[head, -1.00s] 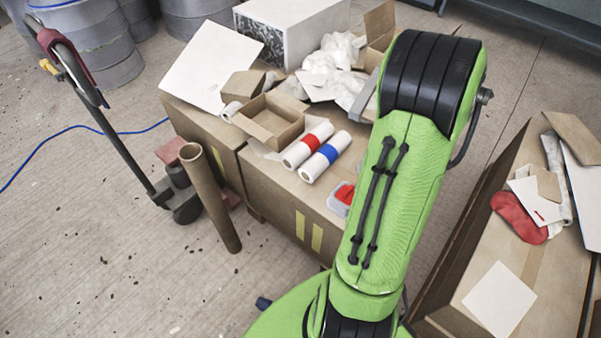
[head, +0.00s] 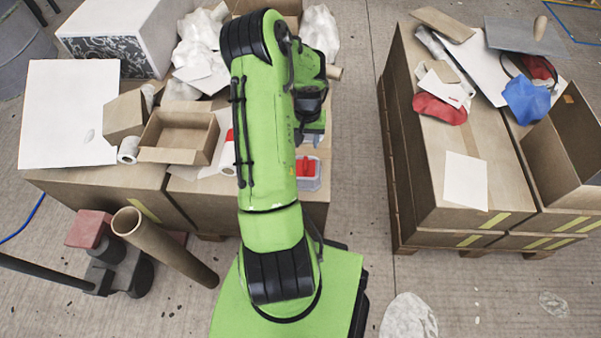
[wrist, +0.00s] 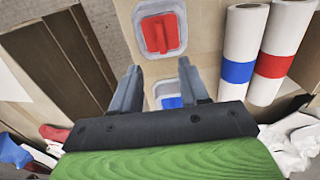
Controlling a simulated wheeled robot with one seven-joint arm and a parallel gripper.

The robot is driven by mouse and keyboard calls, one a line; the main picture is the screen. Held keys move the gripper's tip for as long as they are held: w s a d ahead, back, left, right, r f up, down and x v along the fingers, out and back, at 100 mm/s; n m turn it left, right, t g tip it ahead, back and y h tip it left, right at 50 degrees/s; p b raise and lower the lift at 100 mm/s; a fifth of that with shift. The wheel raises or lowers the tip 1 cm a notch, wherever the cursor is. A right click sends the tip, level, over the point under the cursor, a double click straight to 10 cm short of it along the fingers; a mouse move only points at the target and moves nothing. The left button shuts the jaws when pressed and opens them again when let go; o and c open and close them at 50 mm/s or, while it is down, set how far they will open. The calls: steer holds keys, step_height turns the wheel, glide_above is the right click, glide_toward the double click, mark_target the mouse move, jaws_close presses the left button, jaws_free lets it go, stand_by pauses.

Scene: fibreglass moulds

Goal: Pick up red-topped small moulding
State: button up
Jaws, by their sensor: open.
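The red-topped small moulding (head: 307,172), a red raised piece in a pale square tray, sits on the cardboard boxes just right of my arm in the head view. In the wrist view the red-topped moulding (wrist: 161,30) lies beyond my fingertips, near the top. A blue-topped moulding (wrist: 172,102) shows between my fingers, partly hidden by the gripper body. My gripper (wrist: 160,85) is open, with nothing seen held between its fingers. The fingertips appear apart from the red-topped moulding. In the head view the fingers are hidden behind my arm.
White rolls with a blue band (wrist: 238,70) and a red band (wrist: 272,62) lie right of the mouldings. An open carton (head: 178,135) and crumpled white material (head: 200,40) are left of my arm. A second box stack (head: 440,160) stands right, across a floor gap.

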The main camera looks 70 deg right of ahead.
steer(key=b, duration=0.1)
glide_above(305, 163)
steer(key=f, duration=0.5)
steer(key=shift+d+f, duration=0.2)
steer(key=shift+f, duration=0.1)
step_height(305, 163, down, 6)
steer(key=shift+a+r+b, duration=0.15)
steer(key=shift+r+b, duration=0.1)
steer(key=shift+b, duration=0.8)
steer(key=shift+r, duration=0.1)
jaws_close()
